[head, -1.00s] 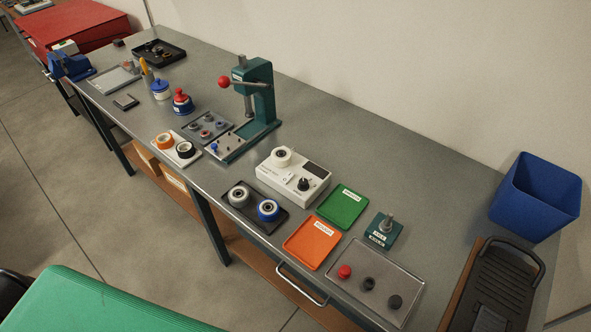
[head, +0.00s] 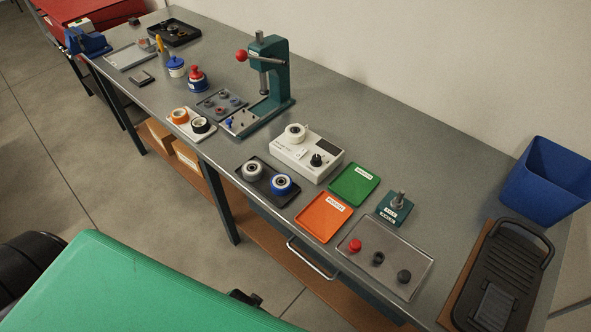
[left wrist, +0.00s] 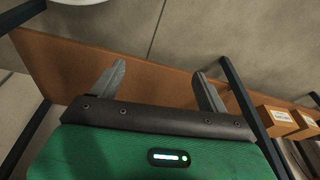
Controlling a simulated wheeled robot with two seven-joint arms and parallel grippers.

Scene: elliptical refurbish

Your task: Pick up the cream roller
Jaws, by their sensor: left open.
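A pale cream-grey roller (head: 252,171) with a dark centre lies in a black tray (head: 268,201) near the bench's front edge. A blue-rimmed roller (head: 281,184) lies to its right in the same tray. Another pale ring-shaped part (head: 296,131) sits on the white tester box (head: 322,171) behind. My left gripper (left wrist: 160,69) shows in the left wrist view with its two grey fingers wide apart and nothing between them. It is over floor and the lower wooden shelf, away from the rollers. My right gripper is not in view.
An orange tray (head: 323,217), a green tray (head: 354,184) and a clear tray (head: 385,262) with small knobs stand right of the rollers. A green press (head: 270,75) stands behind left. A drawer handle (head: 312,259) juts from the bench front. Boxes (left wrist: 281,121) lie on the lower shelf.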

